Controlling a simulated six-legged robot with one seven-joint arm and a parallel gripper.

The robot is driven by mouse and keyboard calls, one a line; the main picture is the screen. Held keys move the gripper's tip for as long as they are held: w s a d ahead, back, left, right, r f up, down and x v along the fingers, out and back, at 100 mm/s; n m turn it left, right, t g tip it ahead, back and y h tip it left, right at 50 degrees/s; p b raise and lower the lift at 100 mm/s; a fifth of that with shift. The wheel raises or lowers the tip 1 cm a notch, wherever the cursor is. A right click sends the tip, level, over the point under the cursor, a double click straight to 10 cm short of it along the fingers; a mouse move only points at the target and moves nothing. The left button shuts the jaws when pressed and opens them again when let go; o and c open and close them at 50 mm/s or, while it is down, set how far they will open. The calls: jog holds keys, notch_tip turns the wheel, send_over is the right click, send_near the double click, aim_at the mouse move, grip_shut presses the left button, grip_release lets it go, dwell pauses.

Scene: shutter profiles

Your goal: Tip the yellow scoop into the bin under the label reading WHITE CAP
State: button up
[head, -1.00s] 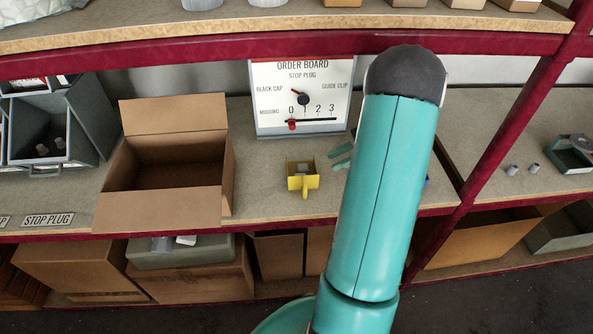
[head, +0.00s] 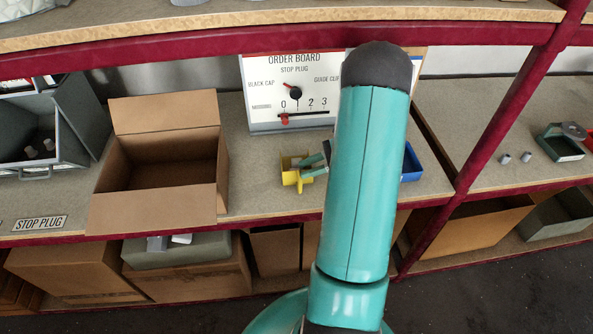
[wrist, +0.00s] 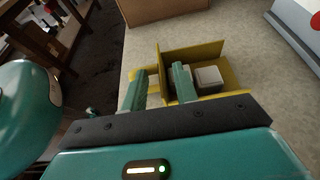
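The yellow scoop (head: 289,163) rests on the shelf in front of the order board, with its handle toward the front edge. My gripper (head: 318,166) is at its right side. In the wrist view the scoop (wrist: 222,62) holds pale blocky pieces (wrist: 208,77). There my gripper's fingers (wrist: 158,85) are apart, one outside the scoop wall and one over its inside, with the wall between them. Contact is not clear. A label reading STOP PLUG (head: 40,223) is below the grey bin (head: 85,135) at left. No label reading WHITE CAP is visible.
An open cardboard box (head: 155,205) stands between the grey bin and the scoop. The order board (head: 290,115) stands behind the scoop. A blue container (head: 411,163) is partly hidden by my arm. A red post (head: 505,110) rises at right.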

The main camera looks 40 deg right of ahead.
aim_at(298, 171)
jog(key=x, duration=0.3)
jog(key=shift+w+a+f, duration=0.1)
jog(key=shift+w+a, duration=0.05)
jog(key=shift+a, duration=0.05)
grip_shut()
jog(key=shift+r, duration=0.45)
jog(key=r, duration=0.3)
jog(key=shift+a, duration=0.3)
jog(key=a+r, duration=0.9)
jog(key=a, duration=0.4)
jog(key=shift+w+a, duration=0.2)
jog(key=shift+w, duration=0.2)
jog(key=shift+s, duration=0.1)
